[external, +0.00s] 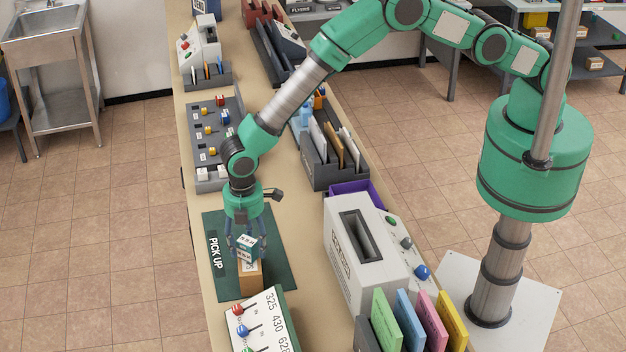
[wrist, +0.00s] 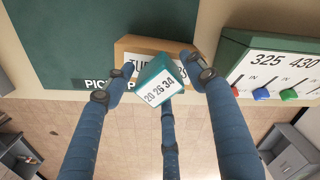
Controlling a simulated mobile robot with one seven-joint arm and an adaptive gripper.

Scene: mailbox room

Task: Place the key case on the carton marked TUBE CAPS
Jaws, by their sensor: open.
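The key case (external: 246,246) is a small teal block with a white label reading 20 26 34. It sits above the brown carton (external: 250,277) on the dark green PICK UP mat (external: 279,262).
A panel with coloured levers (external: 262,322) stands close in front of the carton. A grey-white machine (external: 358,250) stands to the right, with coloured folders (external: 412,322) nearer. A knob board (external: 212,135) and an envelope rack (external: 335,160) lie farther back. The mat's left part is clear.

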